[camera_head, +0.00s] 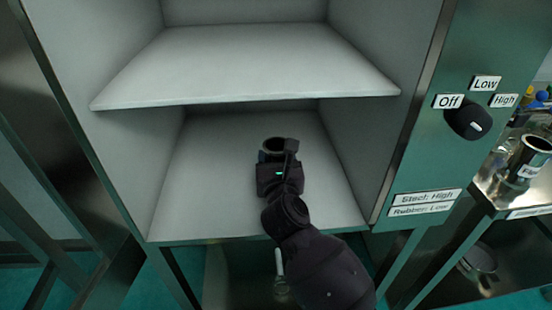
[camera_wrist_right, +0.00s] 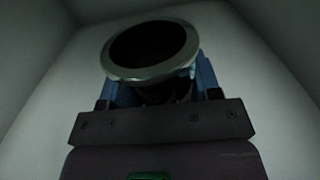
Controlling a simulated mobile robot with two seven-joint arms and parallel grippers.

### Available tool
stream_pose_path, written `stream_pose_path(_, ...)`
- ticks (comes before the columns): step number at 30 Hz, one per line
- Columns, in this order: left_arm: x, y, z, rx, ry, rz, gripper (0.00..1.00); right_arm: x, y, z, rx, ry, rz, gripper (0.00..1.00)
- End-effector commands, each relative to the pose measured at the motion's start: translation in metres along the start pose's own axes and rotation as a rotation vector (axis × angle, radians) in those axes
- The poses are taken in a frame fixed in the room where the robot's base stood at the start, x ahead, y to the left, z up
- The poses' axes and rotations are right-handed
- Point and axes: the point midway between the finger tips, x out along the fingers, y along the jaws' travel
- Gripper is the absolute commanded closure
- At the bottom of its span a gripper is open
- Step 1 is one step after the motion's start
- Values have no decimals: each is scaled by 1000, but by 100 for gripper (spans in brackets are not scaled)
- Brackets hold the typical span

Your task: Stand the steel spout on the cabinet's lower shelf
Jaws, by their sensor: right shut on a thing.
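The steel spout (camera_head: 273,146) is a short, round, open-topped tube inside the cabinet's lower compartment, over the lower shelf (camera_head: 205,190). Its shiny rim (camera_wrist_right: 150,74) faces up in the right wrist view, with a dark opening. My right gripper (camera_head: 275,165) reaches in from the front and is shut on the spout, with blue fingers on both sides of it. The spout looks about upright. The gripper hides its lower part, so I cannot tell whether it touches the shelf. My left gripper is not in view.
The upper shelf (camera_head: 245,65) overhangs the back of the lower compartment, and side walls close it in. A control panel with a knob (camera_head: 467,122) is on the right. Another metal cylinder (camera_head: 530,158) stands on a tray beyond it. The lower shelf is otherwise clear.

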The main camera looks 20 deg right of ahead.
Motion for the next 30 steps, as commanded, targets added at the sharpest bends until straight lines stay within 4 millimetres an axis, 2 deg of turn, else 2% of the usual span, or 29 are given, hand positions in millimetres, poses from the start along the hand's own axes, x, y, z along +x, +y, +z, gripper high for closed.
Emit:
stream_pose_path(2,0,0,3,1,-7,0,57,0,0,-3,0,1,0,75)
stream_pose_path(3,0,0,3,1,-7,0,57,0,0,-3,0,2,-1,37)
stream_pose_path(7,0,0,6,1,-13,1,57,0,0,-2,0,1,0,17)
stream_pose_path(18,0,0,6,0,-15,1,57,-1,0,2,0,0,0,17)
stream_pose_path(23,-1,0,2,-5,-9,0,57,-20,0,2,0,1,0,17)
stream_pose_path(30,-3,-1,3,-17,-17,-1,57,-63,0,2,2,2,-1,17)
